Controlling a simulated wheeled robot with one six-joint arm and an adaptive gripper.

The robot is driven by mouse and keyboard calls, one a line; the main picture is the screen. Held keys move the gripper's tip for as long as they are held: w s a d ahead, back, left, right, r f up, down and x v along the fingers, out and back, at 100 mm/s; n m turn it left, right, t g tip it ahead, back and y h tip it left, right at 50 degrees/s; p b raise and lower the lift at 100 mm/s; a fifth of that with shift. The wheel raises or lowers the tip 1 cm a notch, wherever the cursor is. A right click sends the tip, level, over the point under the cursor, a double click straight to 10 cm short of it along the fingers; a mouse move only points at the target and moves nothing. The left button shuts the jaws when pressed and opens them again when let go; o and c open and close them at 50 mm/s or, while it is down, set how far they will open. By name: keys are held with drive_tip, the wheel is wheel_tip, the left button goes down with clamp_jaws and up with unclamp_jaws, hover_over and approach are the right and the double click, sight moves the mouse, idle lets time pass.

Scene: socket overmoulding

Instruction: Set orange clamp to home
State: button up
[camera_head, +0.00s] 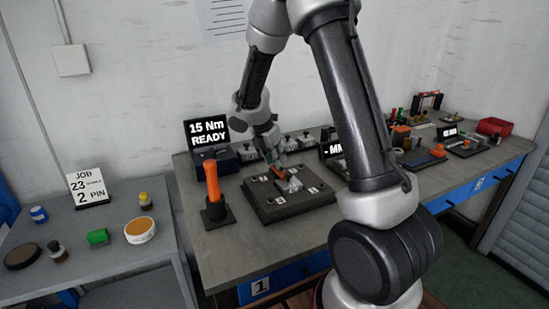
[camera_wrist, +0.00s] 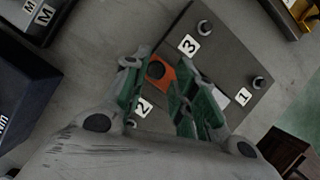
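The orange clamp (camera_head: 278,172) is on a dark fixture plate (camera_head: 268,214), beside a light grey part (camera_head: 290,185). In the wrist view the clamp (camera_wrist: 161,71) shows a dark round hole at one end, and my right finger hides its other end. The plate (camera_wrist: 222,62) carries white labels 1, 2 and 3 and round studs near its corners. My gripper (camera_head: 274,159) is low over the plate at the clamp. In the wrist view its green-padded fingers (camera_wrist: 158,93) are apart, with the clamp showing between and beyond them. I cannot tell whether they touch it.
An orange-handled tool (camera_head: 212,182) stands upright in a black holder left of the plate. Behind it is a box with a "15 Nm READY" screen (camera_head: 207,131). Several grey parts stand behind the plate. A side table (camera_head: 130,255) holds small jars. Bare bench lies before the plate.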

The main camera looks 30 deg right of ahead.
drive_tip(key=shift+r, duration=0.1)
drive_tip(key=v, duration=1.1)
drive_tip(key=shift+a+r, duration=0.25)
drive_tip(key=shift+r, duration=0.1)
